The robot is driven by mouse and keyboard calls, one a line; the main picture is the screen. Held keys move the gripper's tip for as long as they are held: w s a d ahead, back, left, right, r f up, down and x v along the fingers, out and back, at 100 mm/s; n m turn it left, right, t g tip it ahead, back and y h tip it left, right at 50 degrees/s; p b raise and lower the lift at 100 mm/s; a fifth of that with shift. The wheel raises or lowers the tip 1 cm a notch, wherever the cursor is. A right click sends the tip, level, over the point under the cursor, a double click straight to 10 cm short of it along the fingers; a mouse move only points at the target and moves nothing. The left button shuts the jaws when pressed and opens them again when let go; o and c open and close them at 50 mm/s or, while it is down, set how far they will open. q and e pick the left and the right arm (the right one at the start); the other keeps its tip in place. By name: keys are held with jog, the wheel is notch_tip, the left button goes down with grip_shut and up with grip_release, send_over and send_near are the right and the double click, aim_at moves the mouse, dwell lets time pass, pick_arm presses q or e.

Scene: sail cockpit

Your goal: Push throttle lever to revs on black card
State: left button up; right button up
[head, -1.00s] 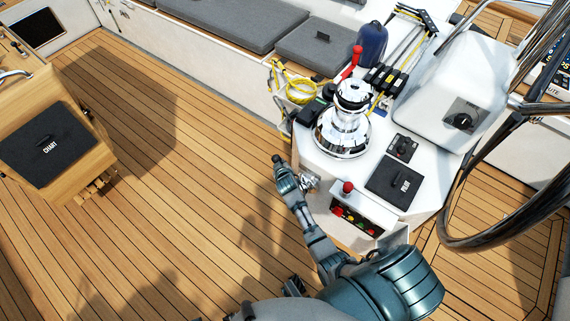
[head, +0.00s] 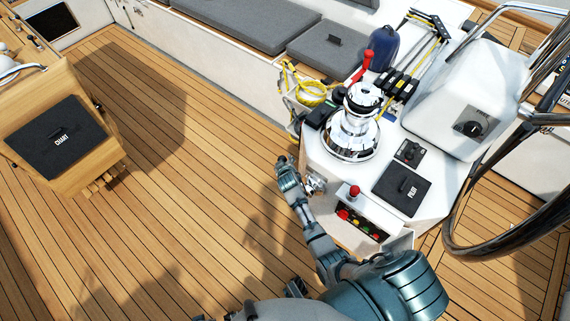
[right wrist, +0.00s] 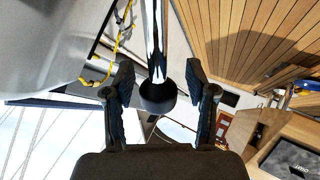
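The throttle lever shows in the right wrist view as a chrome shaft ending in a black knob (right wrist: 157,97). The knob is between the two spread fingers of my right gripper (right wrist: 160,103), with gaps on both sides. In the head view my right gripper (head: 285,168) is at the left side of the white pedestal, beside the chrome lever base (head: 316,184). It hides most of the lever there. No card with a readable revs figure shows. My left gripper cannot be made out.
The white pedestal carries a chrome winch (head: 352,137), a red-knobbed control (head: 354,191) and a row of coloured buttons (head: 360,224). A steering wheel (head: 500,240) is at right. Yellow rope (head: 310,92) hangs behind. The wooden deck (head: 200,200) at left is clear.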

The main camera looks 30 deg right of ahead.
pick_arm(q)
jog(key=shift+s+a, duration=0.15)
pick_arm(e)
jog(key=shift+s, duration=0.15)
jog(key=v, duration=1.1)
jog(key=shift+s+a, duration=0.25)
pick_arm(q)
jog(key=shift+d, duration=0.2)
pick_arm(e)
jog(key=shift+r, duration=0.15)
jog(key=s+a+f+g+y+p, duration=0.2)
jog(key=s+a+f+g, duration=0.2)
jog(key=s+f, duration=1.05)
pick_arm(q)
jog(key=s+f+p, duration=0.1)
jog(key=s+f, duration=0.2)
jog(key=f, duration=0.4)
jog(key=shift+s+a+f, duration=0.3)
jog(key=shift+s+f, duration=0.05)
jog(key=shift+s, duration=0.05)
pick_arm(e)
jog(key=s+a+f+g+y, duration=0.1)
jog(key=s+f+g, duration=0.1)
jog(key=s+f, duration=0.4)
jog(key=s+a+f+g+y, duration=0.1)
jog(key=s+f, duration=0.6)
jog(key=s, duration=0.7)
jog(key=shift+s+f+g, duration=0.2)
jog(key=shift+s+g, duration=0.2)
jog(key=shift+g, duration=0.1)
